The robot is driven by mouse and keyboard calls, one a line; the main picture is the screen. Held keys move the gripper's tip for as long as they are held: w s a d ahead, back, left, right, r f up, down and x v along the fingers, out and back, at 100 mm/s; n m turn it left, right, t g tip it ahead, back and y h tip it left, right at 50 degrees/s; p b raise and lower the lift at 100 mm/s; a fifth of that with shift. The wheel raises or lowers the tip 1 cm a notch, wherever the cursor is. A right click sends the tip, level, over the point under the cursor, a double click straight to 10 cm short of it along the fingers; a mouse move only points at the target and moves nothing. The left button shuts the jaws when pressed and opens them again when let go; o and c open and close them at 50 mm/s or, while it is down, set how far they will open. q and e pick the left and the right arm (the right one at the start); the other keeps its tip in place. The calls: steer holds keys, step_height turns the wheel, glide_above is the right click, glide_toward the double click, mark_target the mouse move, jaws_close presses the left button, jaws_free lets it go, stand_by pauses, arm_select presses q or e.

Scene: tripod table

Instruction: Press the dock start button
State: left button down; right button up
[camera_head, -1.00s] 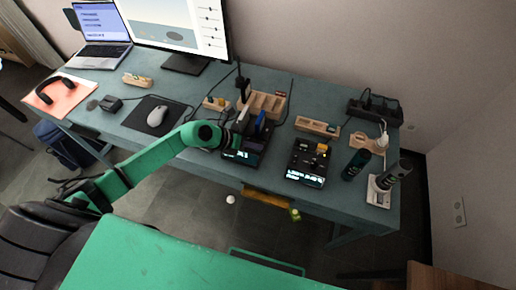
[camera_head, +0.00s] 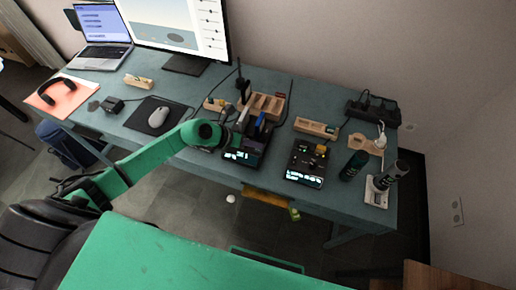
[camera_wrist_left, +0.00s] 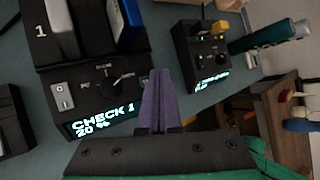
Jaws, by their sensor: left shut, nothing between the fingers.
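The dock (camera_wrist_left: 88,62) is a black unit with a white drive (camera_wrist_left: 60,18) and a blue drive (camera_wrist_left: 130,22) upright in its slots. Its lit display (camera_wrist_left: 103,118) reads "CHECK 1 20 %". A light grey switch plate (camera_wrist_left: 62,96) sits on its front panel beside small white markings. I cannot tell which part is the start button. In the head view the dock (camera_head: 252,150) is partly behind my left gripper (camera_head: 234,142). In the left wrist view my left gripper (camera_wrist_left: 160,88) has its purple fingers shut and empty, at the dock's right front edge; contact is unclear.
A second black device (camera_head: 305,162) with a lit display stands right of the dock, with bottles (camera_head: 354,166) beyond it. A wooden organiser (camera_head: 266,104) is behind the dock. A mouse (camera_head: 158,117) lies on a pad at left. Bare tabletop (camera_head: 340,196) shows at front right.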

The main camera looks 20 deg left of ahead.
arm_select(q)
step_height(320, 180, up, 5)
steer(key=p, duration=0.4)
steer(key=shift+f, duration=0.1)
stand_by(0.5)
